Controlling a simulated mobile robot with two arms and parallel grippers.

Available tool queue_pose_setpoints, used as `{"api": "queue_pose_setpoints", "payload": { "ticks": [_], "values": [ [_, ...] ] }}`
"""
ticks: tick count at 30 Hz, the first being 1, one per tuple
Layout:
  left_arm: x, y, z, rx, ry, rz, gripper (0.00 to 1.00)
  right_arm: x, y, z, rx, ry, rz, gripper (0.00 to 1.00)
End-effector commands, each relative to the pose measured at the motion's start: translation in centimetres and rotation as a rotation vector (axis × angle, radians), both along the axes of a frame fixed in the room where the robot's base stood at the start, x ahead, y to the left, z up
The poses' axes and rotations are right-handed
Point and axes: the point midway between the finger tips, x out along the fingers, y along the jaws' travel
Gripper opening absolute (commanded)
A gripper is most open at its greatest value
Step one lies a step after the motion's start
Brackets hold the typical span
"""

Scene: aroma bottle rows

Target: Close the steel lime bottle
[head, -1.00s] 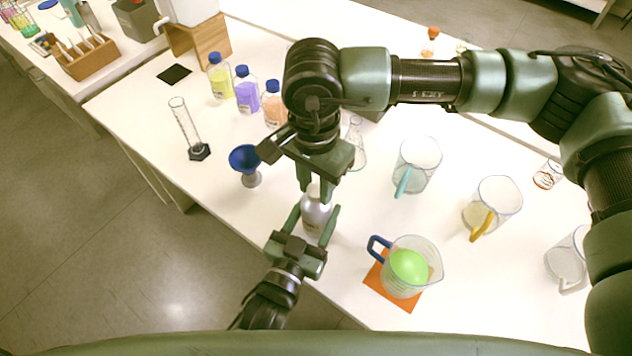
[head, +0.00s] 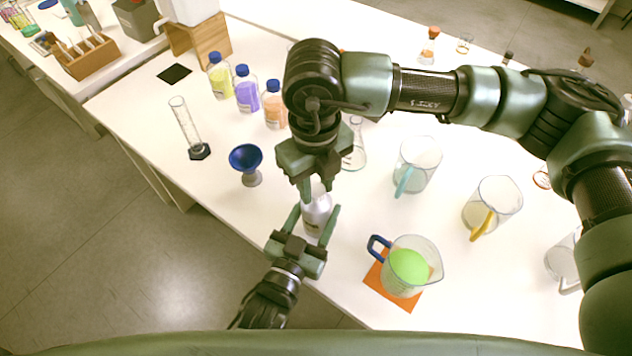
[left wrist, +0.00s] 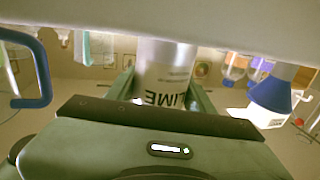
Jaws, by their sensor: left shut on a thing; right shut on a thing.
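The steel lime bottle (head: 316,214) stands upright near the table's front edge. Its label reads LIME, upside down, in the left wrist view (left wrist: 166,80). My left gripper (head: 318,222) is shut on the bottle's body, one finger on each side. My right gripper (head: 317,192) points down from above and is shut at the top of the bottle. Its fingers hide the cap and neck, so I cannot see how the cap sits.
A blue funnel on a stand (head: 246,160) is left of the bottle. A beaker with green content (head: 408,268) sits on an orange mat (head: 414,303) at right. Blue-capped bottles (head: 246,92), a cylinder (head: 186,125) and jugs (head: 418,165) stand farther back.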

Motion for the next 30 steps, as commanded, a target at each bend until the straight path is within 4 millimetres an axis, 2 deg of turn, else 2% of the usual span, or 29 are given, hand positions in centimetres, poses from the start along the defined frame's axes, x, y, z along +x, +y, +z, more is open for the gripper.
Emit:
{"api": "queue_pose_setpoints", "payload": {
  "ticks": [1,3,14,24,30],
  "values": [
    [0.0,0.1,-0.2,0.002,0.005,0.001,0.00,0.0,0.0,0.0,-0.001,0.001,0.001,0.33],
    [0.0,0.1,-0.2,0.002,0.005,0.001,0.00,0.0,0.0,0.0,-0.001,0.001,0.002,0.52],
    [0.0,0.1,-0.2,0.003,0.004,0.001,0.00,0.0,0.0,0.2,0.000,0.000,0.004,0.52],
    [0.0,0.1,-0.2,0.003,0.004,0.001,0.00,-0.1,0.1,4.1,0.001,0.000,0.005,0.52],
    [0.0,0.0,-0.2,0.003,0.004,0.001,0.00,-0.1,0.1,4.5,-0.001,0.001,0.005,0.52]
  ]
}}
